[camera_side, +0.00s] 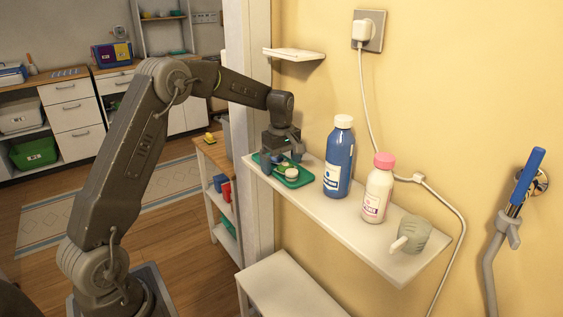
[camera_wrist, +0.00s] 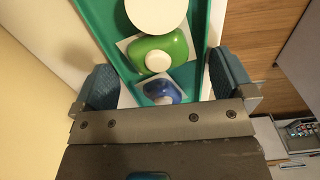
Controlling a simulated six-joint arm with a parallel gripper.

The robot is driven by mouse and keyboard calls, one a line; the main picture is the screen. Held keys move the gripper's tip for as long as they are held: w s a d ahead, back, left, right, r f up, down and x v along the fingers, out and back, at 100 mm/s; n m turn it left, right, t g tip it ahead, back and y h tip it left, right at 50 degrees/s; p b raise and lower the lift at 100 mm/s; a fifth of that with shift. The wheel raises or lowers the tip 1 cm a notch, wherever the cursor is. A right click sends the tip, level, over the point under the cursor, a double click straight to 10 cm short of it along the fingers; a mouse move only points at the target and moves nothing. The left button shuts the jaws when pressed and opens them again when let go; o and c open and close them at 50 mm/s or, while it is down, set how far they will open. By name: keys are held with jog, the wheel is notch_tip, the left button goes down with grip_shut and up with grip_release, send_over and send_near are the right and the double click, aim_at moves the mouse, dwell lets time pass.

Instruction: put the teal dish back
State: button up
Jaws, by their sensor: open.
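The teal dish (camera_side: 300,182) lies on the left end of the white wall shelf. It also shows in the wrist view (camera_wrist: 203,20), holding a green detergent pod (camera_wrist: 152,50), a blue pod (camera_wrist: 160,90) and a white round piece (camera_wrist: 155,12) partly out of frame. My gripper (camera_side: 281,160) is open and low over the dish. In the wrist view my gripper (camera_wrist: 164,80) has one finger on each side of the dish. Whether either finger touches its edges I cannot tell. The gripper body hides the dish's near end.
On the white shelf (camera_side: 385,262) stand a blue bottle (camera_side: 338,160), a pink-capped white bottle (camera_side: 376,192) and a grey-green cup-like item (camera_side: 412,236), right of the dish. A small upper shelf (camera_side: 294,54) is above. A cable (camera_side: 372,110) hangs from the plug.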

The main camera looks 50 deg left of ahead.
notch_tip(320, 180, up, 7)
jog(key=shift+r, duration=0.1)
jog(key=s+d+r+m+t, duration=0.3)
jog(key=s+d+r+m, duration=0.6)
jog(key=s+d, duration=0.4)
jog(key=s+d+f+m+t, duration=0.1)
jog(key=s+d+f+m, duration=0.1)
jog(key=s, duration=0.5)
jog(key=s+d+f+m+t, duration=0.1)
jog(key=s+d+f+m, duration=0.1)
jog(key=s+d+m, duration=0.2)
jog(key=s+m, duration=0.3)
jog(key=s, duration=0.1)
jog(key=shift+s+d+f+t, duration=0.25)
jog(key=shift+s+f+t, duration=0.05)
jog(key=shift+f, duration=0.1)
